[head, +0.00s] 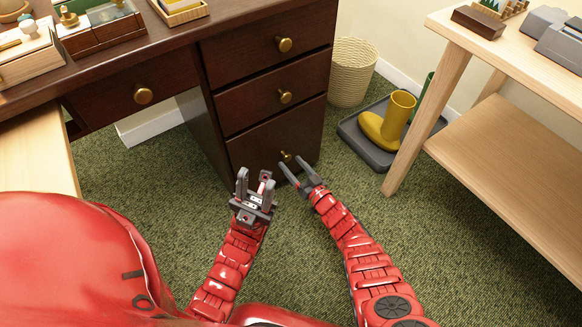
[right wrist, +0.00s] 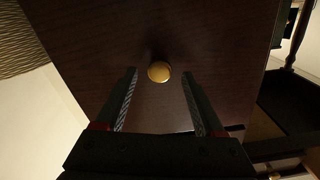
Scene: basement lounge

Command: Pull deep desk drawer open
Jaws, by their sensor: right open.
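The dark wooden desk has a deep bottom drawer (head: 258,147) in its right pedestal; its front looks flush and shut. Its brass knob (head: 285,156) is partly covered in the head view. My right gripper (head: 292,162) is open at the knob. In the right wrist view the round knob (right wrist: 159,71) appears between the tips of my right gripper (right wrist: 159,74), with a gap on both sides. I cannot tell its exact depth between them. My left gripper (head: 256,176) is open and empty, left of the right one, in front of the drawer.
Two shallower drawers with knobs (head: 284,45) (head: 285,97) sit above. A woven basket (head: 353,72) and a grey tray (head: 362,148) with yellow boots (head: 385,125) stand right of the desk. A light wooden table (head: 440,85) is at the right. Green carpet lies open before the drawer.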

